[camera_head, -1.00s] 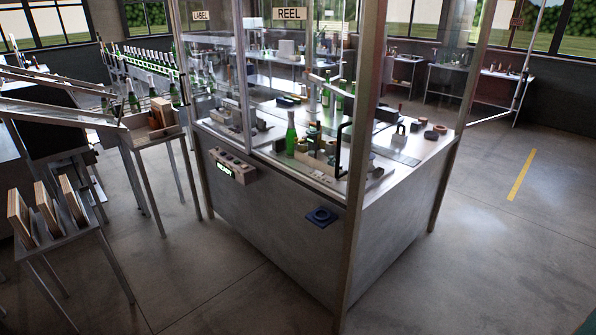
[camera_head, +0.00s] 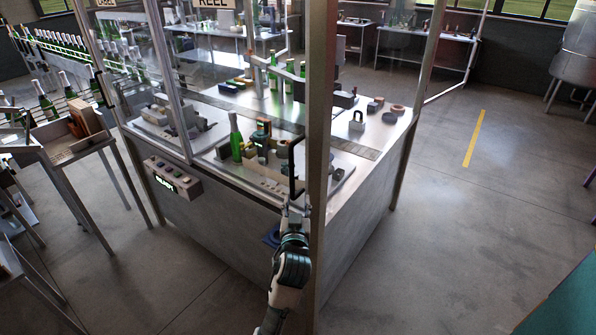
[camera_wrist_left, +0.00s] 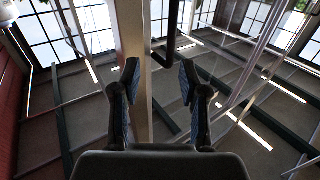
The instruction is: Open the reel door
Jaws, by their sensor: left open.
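The reel door (camera_head: 225,70) is a clear glass panel under the REEL sign (camera_head: 214,3) on the front of the machine cabinet. It looks shut. Its black upright handle (camera_head: 292,170) is beside the metal corner post (camera_head: 318,130). My left gripper (camera_head: 294,206) is at the lower end of the handle. In the left wrist view, the open fingers (camera_wrist_left: 158,82) point toward the handle (camera_wrist_left: 172,35), which shows beyond the fingertips, with the pale post (camera_wrist_left: 135,45) beside it. Nothing is held. Whether the fingers touch the handle cannot be told. My right gripper is not in view.
Inside the cabinet stand a green bottle (camera_head: 236,140) and several small parts. A button panel (camera_head: 172,179) is on the front, and a blue fixture (camera_head: 271,236) is partly behind my arm. The floor to the right (camera_head: 440,240) is clear.

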